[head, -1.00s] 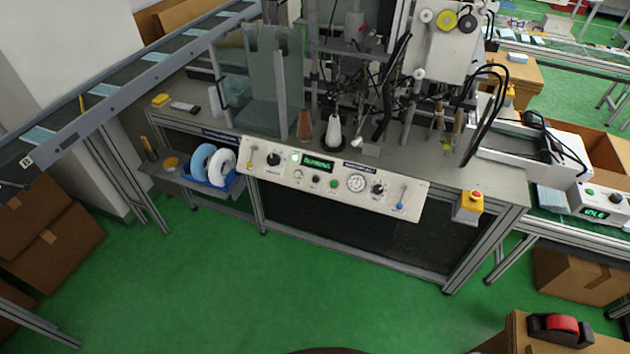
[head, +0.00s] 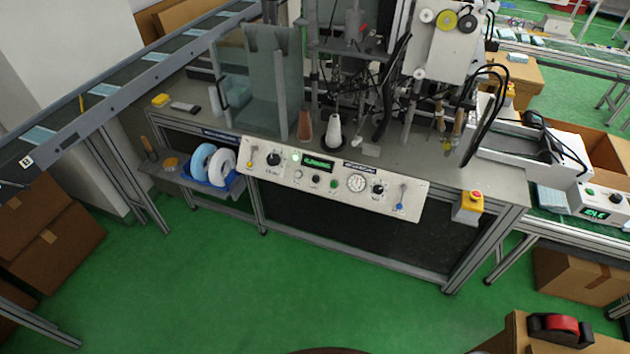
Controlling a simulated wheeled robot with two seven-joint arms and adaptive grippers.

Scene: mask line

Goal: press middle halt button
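A red halt button on a yellow box (head: 469,204) is mounted at the right front corner of the middle machine table. The machine's white control panel (head: 330,179) runs along the table's front edge, with knobs, a dial, two levers and a lit green display (head: 318,162). Another yellow box with a red top (head: 510,93) shows farther back at the right, partly hidden by the machine. Neither of my grippers is in view.
A conveyor with blue masks (head: 102,90) slopes along the left. Green floor in front of the table is clear. Cardboard boxes stand at left and right, one holding a tape dispenser (head: 560,330). A white device (head: 600,204) reads "IDLE".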

